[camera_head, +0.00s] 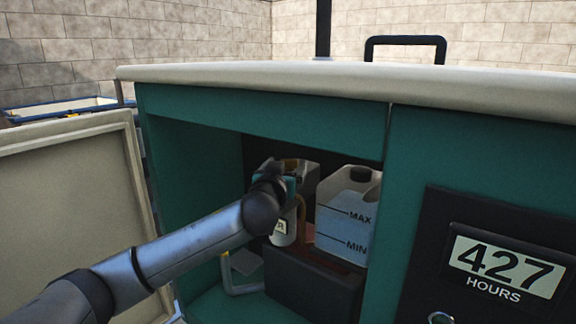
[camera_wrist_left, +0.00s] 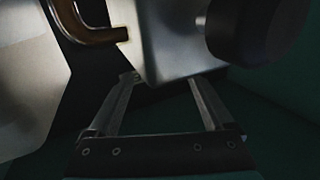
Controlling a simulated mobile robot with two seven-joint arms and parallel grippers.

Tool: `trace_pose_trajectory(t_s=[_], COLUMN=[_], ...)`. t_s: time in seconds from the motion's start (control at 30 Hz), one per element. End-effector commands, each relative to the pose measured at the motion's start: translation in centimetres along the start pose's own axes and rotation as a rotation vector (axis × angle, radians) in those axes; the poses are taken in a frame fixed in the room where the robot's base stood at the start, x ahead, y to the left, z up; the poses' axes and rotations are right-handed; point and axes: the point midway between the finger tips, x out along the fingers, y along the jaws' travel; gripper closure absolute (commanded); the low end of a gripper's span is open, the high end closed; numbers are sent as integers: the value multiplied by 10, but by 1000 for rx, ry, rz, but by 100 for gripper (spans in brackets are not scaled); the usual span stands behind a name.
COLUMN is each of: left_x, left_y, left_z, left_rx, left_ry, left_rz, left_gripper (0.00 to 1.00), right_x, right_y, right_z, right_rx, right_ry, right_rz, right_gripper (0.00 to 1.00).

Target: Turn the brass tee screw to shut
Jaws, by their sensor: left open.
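My left arm reaches into the open bay of the green cabinet, and its dark wrist hides much of what lies behind it in the head view. My left gripper (camera_wrist_left: 163,92) is open and empty in the left wrist view. Its two fingers point at a pale metal block (camera_wrist_left: 160,40) with a round black knob (camera_wrist_left: 255,28) on its right. A curved copper-brown pipe (camera_wrist_left: 88,36) is at the upper left; it also shows in the head view (camera_head: 302,215). I cannot make out the brass tee screw for certain; it may be behind my wrist. My right gripper is not in view.
A translucent tank (camera_head: 347,215) marked MAX and MIN stands right of my wrist, above a dark box (camera_head: 312,285). An open cream door (camera_head: 70,200) is at the left. The cabinet's cream top (camera_head: 350,85) overhangs the bay. An hours display (camera_head: 505,268) reads 427.

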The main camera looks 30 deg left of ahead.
Motion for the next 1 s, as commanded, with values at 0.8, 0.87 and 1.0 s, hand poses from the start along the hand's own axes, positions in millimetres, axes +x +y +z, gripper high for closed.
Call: trace_pose_trajectory(t_s=[0.8, 0.87, 1.0], left_x=[20, 20, 20], left_y=[0, 0, 0], left_z=[0, 0, 0], left_rx=[1, 1, 1], left_ry=[-1, -1, -1], left_rz=[0, 0, 0], left_gripper=[39, 45, 61], right_x=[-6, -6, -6], right_y=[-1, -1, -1], right_z=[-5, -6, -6], right_rx=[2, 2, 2], right_ry=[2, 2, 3], right_rz=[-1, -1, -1], right_gripper=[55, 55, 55])
